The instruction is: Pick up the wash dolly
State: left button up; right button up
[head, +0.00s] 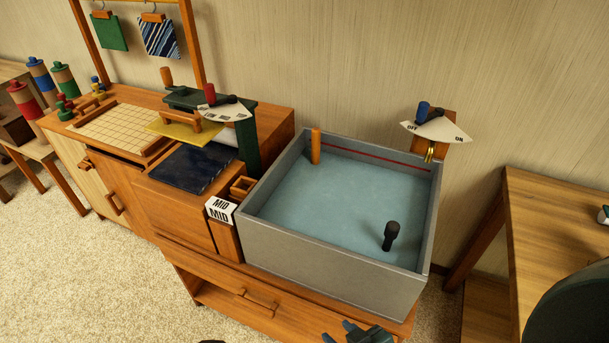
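A grey basin (325,262) of blue water holds two upright pieces. A wooden rod (316,147) stands at its back left corner and rises above the rim. A black knobbed handle (390,236) stands up from the water at the front right. I cannot tell for certain which of these is the wash dolly; the lower ends of both are unclear. My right gripper (357,333) is at the bottom edge, in front of the basin and apart from both pieces. It is cut off by the frame, so its opening is unclear. My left gripper is not in view.
A dial with a blue knob (423,109) and a brass spout (430,151) stand behind the basin's back right corner. A wooden cabinet (150,125) with a dark panel (186,169) and levers adjoins on the left. A wooden table (555,230) stands right.

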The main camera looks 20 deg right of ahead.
aim_at(316, 131)
jog(key=j+z, duration=0.2)
jog(key=z, duration=0.25)
jog(key=i+j+z, duration=0.1)
jog(key=j+z, duration=0.15)
jog(key=z, duration=0.15)
